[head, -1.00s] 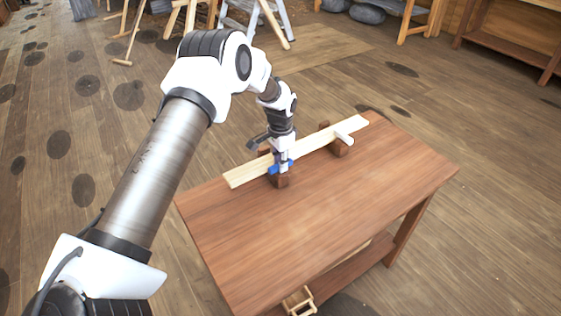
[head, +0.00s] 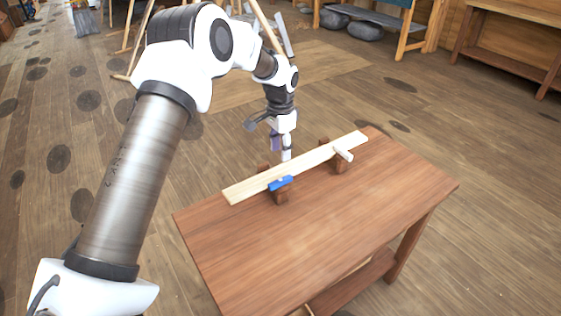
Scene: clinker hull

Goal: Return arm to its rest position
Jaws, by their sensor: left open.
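My left gripper (head: 284,150) is open and empty. It points down just above and behind the pale plank, and my left arm reaches in from the left. The plank (head: 312,160) lies across two brown wooden blocks on the table (head: 330,220). A blue clamp or peg (head: 280,184) sits at the plank over the left block (head: 281,197). A white peg (head: 343,154) sits at the plank by the right block (head: 340,167). My right gripper is not in view.
The front of the table top is clear, with a lower shelf (head: 355,283) beneath. The wooden floor around it is open. Trestles and a bench (head: 372,24) with dark stones stand at the back, and another wooden bench (head: 515,50) stands at the far right.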

